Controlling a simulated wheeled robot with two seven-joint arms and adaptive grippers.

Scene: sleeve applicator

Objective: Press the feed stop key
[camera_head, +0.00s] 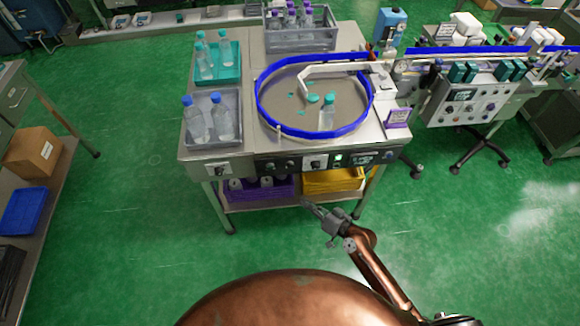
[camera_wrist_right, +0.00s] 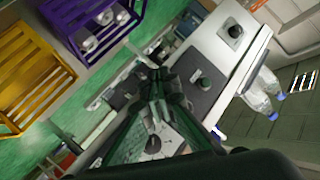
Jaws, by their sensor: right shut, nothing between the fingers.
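The feed machine's front control panel (camera_head: 300,163) runs along the near edge of the steel table, below the round turntable. It carries several dark knobs, pale switch plates, a small green-lit element (camera_head: 338,157) and a display (camera_head: 362,159). The labels are too small to read, so I cannot tell which control is the feed stop key. My right gripper (camera_head: 308,204) is shut and empty, in front of and below the panel, apart from it. In the right wrist view its fingers (camera_wrist_right: 152,78) point toward the panel, where a black knob (camera_wrist_right: 203,85) shows. My left gripper is not in view.
A turntable with a blue rim (camera_head: 262,112) holds a bottle and teal caps. A grey tray (camera_head: 230,143) with bottles stands to its left. Purple (camera_head: 262,190) and yellow (camera_head: 333,181) crates sit on the lower shelf. A second machine (camera_head: 470,95) stands right; the near floor is open.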

